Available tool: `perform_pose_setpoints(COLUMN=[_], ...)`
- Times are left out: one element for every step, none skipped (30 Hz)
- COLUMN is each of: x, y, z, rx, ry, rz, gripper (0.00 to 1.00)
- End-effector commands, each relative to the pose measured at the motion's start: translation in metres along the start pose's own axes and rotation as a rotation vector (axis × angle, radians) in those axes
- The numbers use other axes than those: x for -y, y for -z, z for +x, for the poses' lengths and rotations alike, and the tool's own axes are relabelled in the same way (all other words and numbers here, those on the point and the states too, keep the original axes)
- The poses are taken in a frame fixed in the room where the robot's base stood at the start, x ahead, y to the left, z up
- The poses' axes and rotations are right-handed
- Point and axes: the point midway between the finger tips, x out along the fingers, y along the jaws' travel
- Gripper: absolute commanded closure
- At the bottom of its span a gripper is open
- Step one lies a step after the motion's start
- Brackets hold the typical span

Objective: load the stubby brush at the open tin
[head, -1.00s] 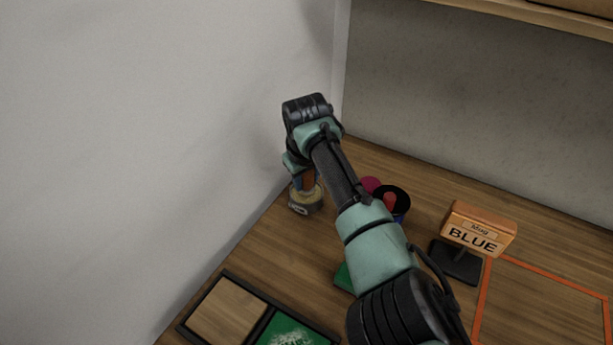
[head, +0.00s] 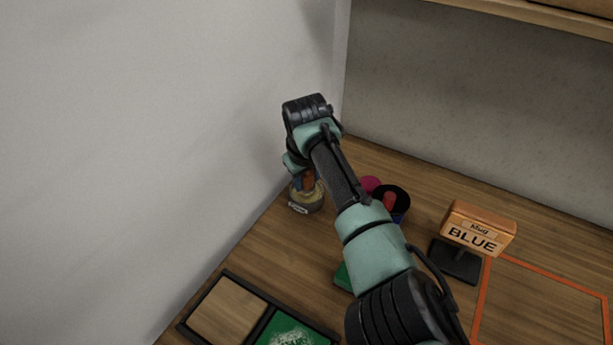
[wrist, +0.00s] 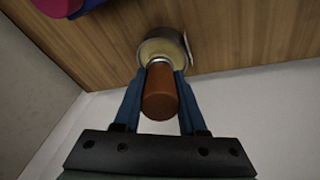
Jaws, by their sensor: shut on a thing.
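The open tin (head: 307,203) stands on the bench close to the left wall, with a pale label on its side and a yellowish inside. In the wrist view the tin (wrist: 168,44) lies straight beyond my fingers. My gripper (wrist: 157,75) is shut on the brown, rounded handle of the stubby brush (wrist: 160,95). The brush points down into the tin's mouth, and its lower end is hidden there. In the head view the brush handle (head: 308,181) shows just above the tin, below my wrist.
A black-rimmed container (head: 399,197) and a magenta object (head: 370,185) stand right of my arm, partly hidden. A sign reading BLUE (head: 478,232) stands near an orange outline (head: 552,277). A dark tray (head: 224,309) with wood and green panels lies in front.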

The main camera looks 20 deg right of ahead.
Motion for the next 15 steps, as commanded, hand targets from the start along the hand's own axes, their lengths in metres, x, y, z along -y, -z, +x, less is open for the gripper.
perform_pose_setpoints(x=[-0.001,-0.002,-0.002,-0.003,-0.003,-0.004,-0.004,-0.005,-0.006,-0.006,-0.006,-0.007,-0.007,-0.008,-0.009], y=[0.003,0.003,0.004,0.005,0.006,0.007,0.008,0.008,0.009,0.01,0.011,0.011,0.012,0.013,0.014], z=[-0.007,-0.009,-0.013,-0.015,-0.018,-0.021,-0.023,-0.025,-0.029,-0.031,-0.033,-0.036,-0.038,-0.041,-0.044], rx=[-0.001,-0.002,-0.002,-0.002,-0.002,-0.002,-0.002,-0.002,-0.002,-0.002,-0.001,-0.001,-0.002,-0.002,-0.002], ry=[0.0,0.0,0.0,0.0,0.0,0.0,0.0,0.0,0.0,-0.001,-0.001,-0.001,0.0,0.0,0.0], rz=[-0.001,-0.001,-0.001,-0.001,-0.001,0.0,0.0,-0.001,-0.001,-0.001,-0.001,-0.001,-0.001,-0.001,-0.001], gripper=[1.0,1.0,1.0,1.0,1.0,1.0,1.0,1.0,1.0,1.0,1.0,1.0,1.0,1.0,1.0])
